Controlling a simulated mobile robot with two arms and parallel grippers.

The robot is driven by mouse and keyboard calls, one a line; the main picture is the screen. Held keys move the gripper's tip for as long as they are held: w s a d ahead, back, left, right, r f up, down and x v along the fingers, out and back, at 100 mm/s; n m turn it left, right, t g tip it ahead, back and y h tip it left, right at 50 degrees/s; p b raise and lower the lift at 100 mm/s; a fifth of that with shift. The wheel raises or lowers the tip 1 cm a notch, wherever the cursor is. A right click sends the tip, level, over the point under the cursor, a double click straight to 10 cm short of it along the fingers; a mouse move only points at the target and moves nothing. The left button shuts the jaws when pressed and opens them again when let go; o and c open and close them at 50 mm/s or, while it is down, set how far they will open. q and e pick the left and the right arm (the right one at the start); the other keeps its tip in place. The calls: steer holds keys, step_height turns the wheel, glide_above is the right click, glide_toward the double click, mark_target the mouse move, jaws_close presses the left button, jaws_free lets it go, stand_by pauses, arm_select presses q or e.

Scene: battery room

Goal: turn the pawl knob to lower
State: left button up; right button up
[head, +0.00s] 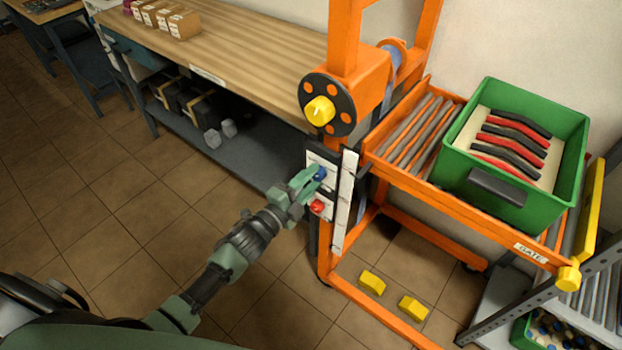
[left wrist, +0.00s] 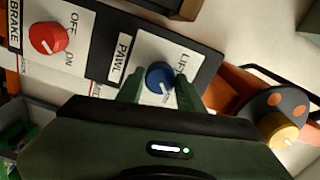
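The blue pawl knob (left wrist: 160,77) sits on a white plate (left wrist: 178,46) labelled PAWL, with lettering that starts "LI" beside the knob; the rest of the plate is partly hidden by my gripper. In the head view the blue knob (head: 320,174) is at the orange lift's control panel. My left gripper (head: 308,180) is at the knob. In the left wrist view its green fingers (left wrist: 158,90) stand on both sides of the knob; I cannot tell whether they touch it. My right gripper is not in view.
A red brake knob (left wrist: 47,38) with OFF and ON marks is beside the pawl plate; it also shows in the head view (head: 317,207). A yellow crank hub (head: 320,110) is above the panel. A green crate (head: 568,150) stands on the roller platform. Yellow blocks (head: 372,283) lie below.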

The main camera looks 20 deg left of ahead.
arm_select(q)
steer(key=o, duration=0.3)
steer(key=v, duration=0.8)
steer(key=shift+b, duration=0.45)
